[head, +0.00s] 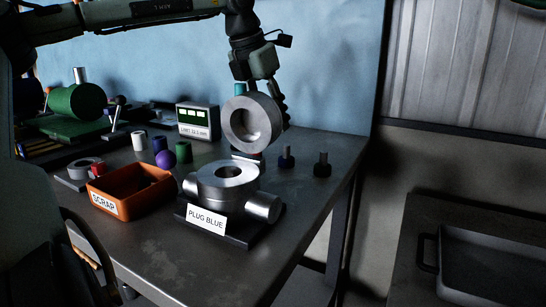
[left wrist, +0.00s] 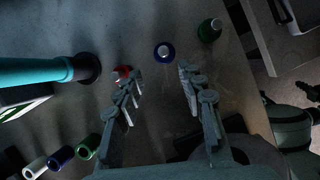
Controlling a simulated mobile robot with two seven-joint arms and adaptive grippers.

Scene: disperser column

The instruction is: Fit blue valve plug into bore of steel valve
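The steel valve (head: 228,189) stands on a dark base behind a "PLUG BLUE" label, its round bore facing up. A blue plug (head: 286,157) with a metal stem stands upright on the table behind and right of the valve; in the left wrist view the blue plug (left wrist: 164,52) is just beyond my fingertips. My left gripper (head: 280,113) hangs above the table behind the valve, partly hidden by a steel ring (head: 252,122). In the left wrist view my left gripper (left wrist: 158,76) is open, with nothing between its fingers.
A dark green plug (head: 322,165) stands right of the blue one; a red plug (left wrist: 122,72) stands left of it. The table's right edge is near the green plug.

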